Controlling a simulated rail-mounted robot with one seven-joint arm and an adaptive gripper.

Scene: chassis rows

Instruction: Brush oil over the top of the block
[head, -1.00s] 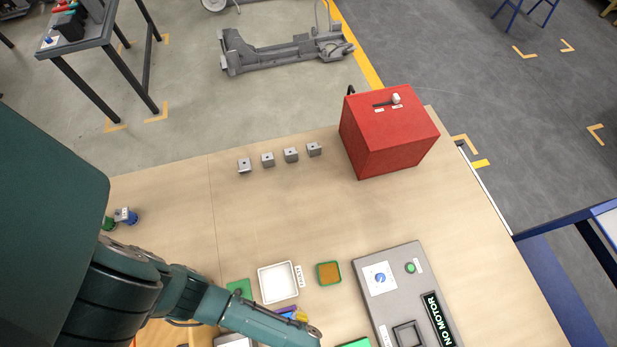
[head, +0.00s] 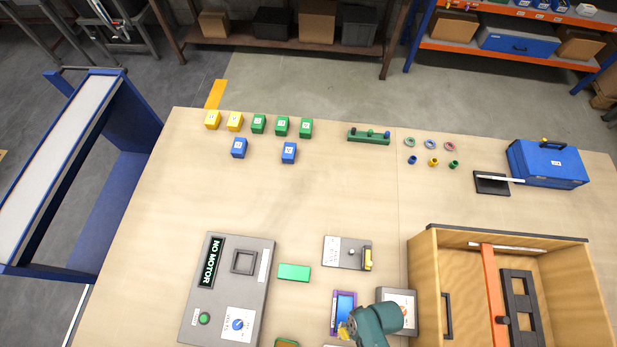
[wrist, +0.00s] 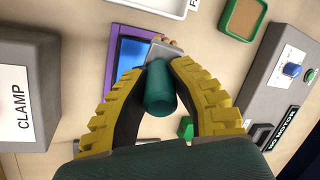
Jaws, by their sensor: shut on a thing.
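A blue block (wrist: 130,58) lies in a purple holder (wrist: 112,55) in the wrist view. It also shows in the head view (head: 345,304) in its holder (head: 335,314), beside my arm. My gripper (wrist: 170,66), with yellow ribbed fingers, is shut on a brush with a thick teal handle (wrist: 160,90). The grey head of the brush (wrist: 163,49) and its tan tip lie over the right side of the block in the wrist picture. I cannot tell whether the tip touches the block. In the head view, my gripper is mostly hidden by my arm.
A grey CLAMP box (wrist: 25,85) stands close beside the holder. A green tray with a brown inside (wrist: 243,15), a white tray (wrist: 150,4), a flat green piece (head: 294,272) and the NO MOTOR panel (head: 225,290) lie around. A wooden drawer box (head: 424,290) stands to the right.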

